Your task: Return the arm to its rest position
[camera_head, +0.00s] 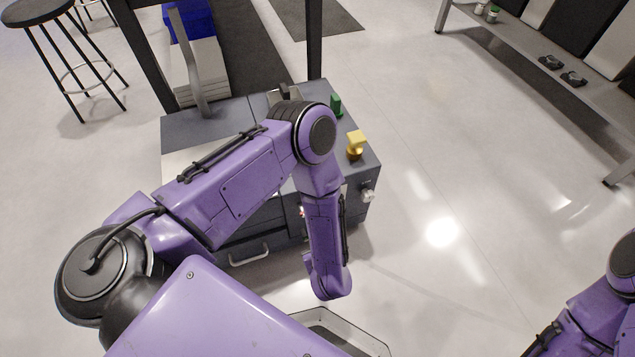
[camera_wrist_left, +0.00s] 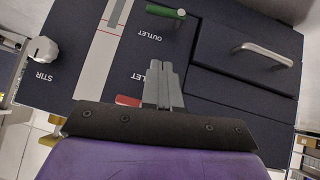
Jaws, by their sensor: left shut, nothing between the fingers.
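My left arm (camera_head: 225,190) comes in from the left, bends at a raised elbow in front of the cabinet, and its forearm hangs down to the wrist (camera_head: 330,278). The left gripper's fingers are hidden in the head view. In the left wrist view the left gripper (camera_wrist_left: 163,72) is shut and empty, with its fingers together in front of the dark cabinet panel (camera_wrist_left: 215,60). Part of my right arm (camera_head: 590,310) shows at the lower right; its gripper is out of view.
The grey cabinet (camera_head: 222,122) carries a green knob (camera_head: 336,105), a yellow knob (camera_head: 355,143) and a drawer handle (camera_head: 250,254). The wrist view shows a white STIR knob (camera_wrist_left: 43,50) and a green handle (camera_wrist_left: 165,11). A stool (camera_head: 38,12) stands upper left. The floor (camera_head: 470,180) right of the cabinet is clear.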

